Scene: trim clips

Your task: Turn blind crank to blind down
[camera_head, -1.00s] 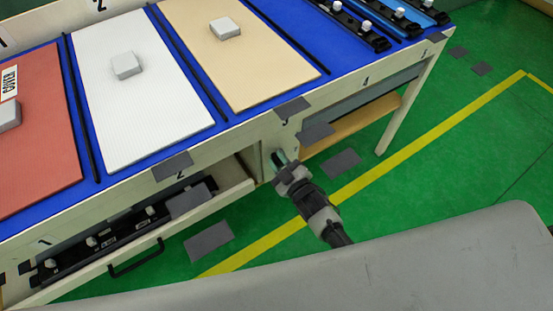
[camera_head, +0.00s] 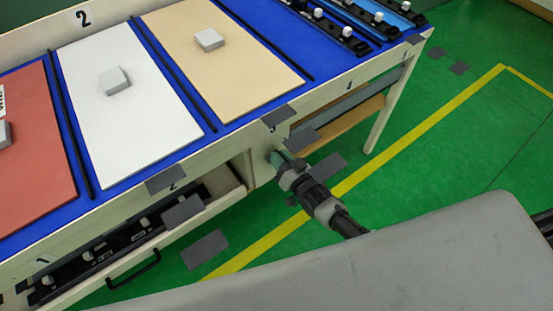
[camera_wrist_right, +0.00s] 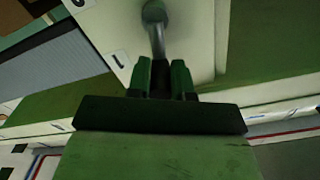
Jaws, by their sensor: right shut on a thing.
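The blind crank (camera_wrist_right: 156,28) shows in the right wrist view as a grey bent rod coming from a pale panel. Its lower end runs down between the green fingers of my right gripper (camera_wrist_right: 161,76), which are shut on it. In the head view, my right gripper (camera_head: 282,160) is at the front face of the workbench (camera_head: 225,150), below its top edge. The crank is too small or hidden there to make out. The blind itself cannot be made out. My left gripper is not in view.
An open drawer (camera_head: 205,213) with dark rails and white clips juts out at lower left. Red, white (camera_head: 125,135) and beige (camera_head: 240,75) panels with grey blocks lie on the blue top. Green floor (camera_head: 440,130) with a yellow line is clear at right.

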